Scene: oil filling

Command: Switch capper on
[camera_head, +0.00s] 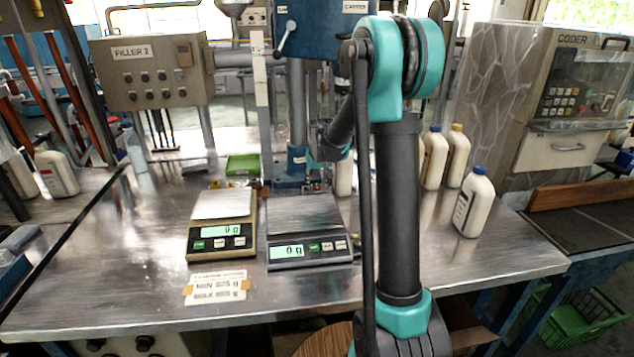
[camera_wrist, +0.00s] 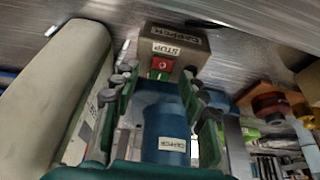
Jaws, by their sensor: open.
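A small grey-brown switch box (camera_wrist: 182,45) marked CAPPER shows there, with a STOP label, a red button (camera_wrist: 161,64) and a green button (camera_wrist: 157,76). My gripper (camera_wrist: 158,72) is open, its fingers on either side of the buttons in the picture. I cannot tell whether it touches the box. My arm mostly hides the gripper in the head view.
Two scales (camera_head: 222,205) (camera_head: 305,215) reading 0 g stand at the front middle. Several white bottles (camera_head: 474,205) stand right of my arm. The filler control box (camera_head: 150,72) is at the left, the coder (camera_head: 570,90) at the right. A large pale body (camera_wrist: 55,90) fills the wrist view's left.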

